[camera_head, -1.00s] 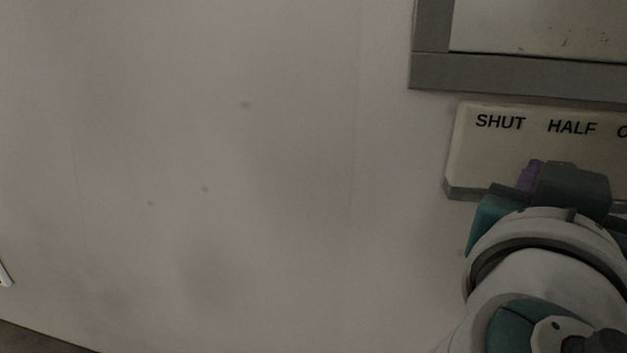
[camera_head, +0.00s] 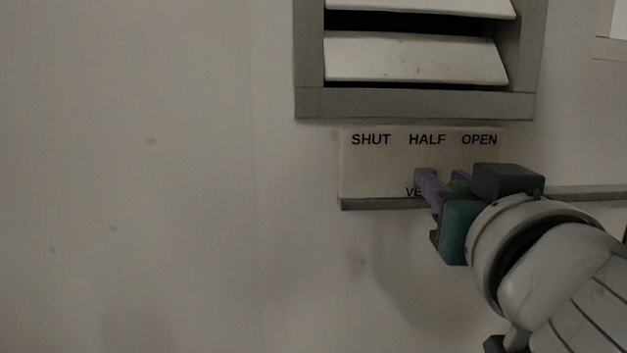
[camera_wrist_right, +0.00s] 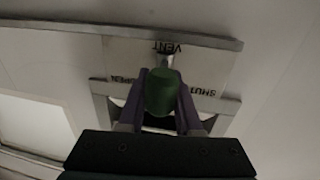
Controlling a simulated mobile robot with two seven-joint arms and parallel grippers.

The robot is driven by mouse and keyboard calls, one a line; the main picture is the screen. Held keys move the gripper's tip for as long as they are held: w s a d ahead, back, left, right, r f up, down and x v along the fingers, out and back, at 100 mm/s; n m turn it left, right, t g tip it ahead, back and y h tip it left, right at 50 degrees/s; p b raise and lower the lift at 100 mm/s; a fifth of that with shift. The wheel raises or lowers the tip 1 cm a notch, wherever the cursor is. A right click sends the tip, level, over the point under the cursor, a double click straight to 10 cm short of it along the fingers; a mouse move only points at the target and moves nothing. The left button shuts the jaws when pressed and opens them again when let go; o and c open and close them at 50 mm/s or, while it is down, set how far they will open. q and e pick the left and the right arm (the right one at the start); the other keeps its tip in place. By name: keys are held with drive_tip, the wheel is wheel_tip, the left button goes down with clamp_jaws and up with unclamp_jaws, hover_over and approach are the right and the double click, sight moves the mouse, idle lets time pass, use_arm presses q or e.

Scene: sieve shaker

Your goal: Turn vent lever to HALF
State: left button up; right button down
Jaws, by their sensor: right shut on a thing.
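The vent lever has a green knob (camera_wrist_right: 162,92) on a short grey stem, which comes from the plate near the word VENT. My right gripper (camera_wrist_right: 160,98) is shut on the knob, with a purple finger on each side. In the head view the right gripper (camera_head: 443,184) is in front of the label plate (camera_head: 375,170), below and between HALF and OPEN. A bit of the green knob (camera_head: 459,186) shows there. In the wrist view the knob hides the HALF label, between OPEN and SHUT. The lever's exact angle is hard to tell. My left gripper is out of view.
Above the plate is a grey-framed vent (camera_head: 415,103) with pale tilted slats (camera_head: 415,60) and dark gaps between them. A grey rail (camera_head: 590,192) runs along the wall to the right of the plate. The wall at left is bare.

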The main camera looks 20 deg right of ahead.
drive_tip(key=shift+d, duration=0.15)
drive_tip(key=c, duration=0.9)
unclamp_jaws()
drive_tip(key=shift+o, duration=0.2)
drive_tip(key=shift+s+a+f+b, duration=0.15)
drive_tip(key=shift+s+a+b, duration=0.2)
drive_tip(key=shift+s, duration=0.05)
drive_tip(key=b+v, duration=0.2)
drive_tip(key=v, duration=0.1)
drive_tip(key=shift+f, duration=0.25)
drive_tip(key=v, duration=0.6)
drive_tip(key=shift+r+p, duration=0.45)
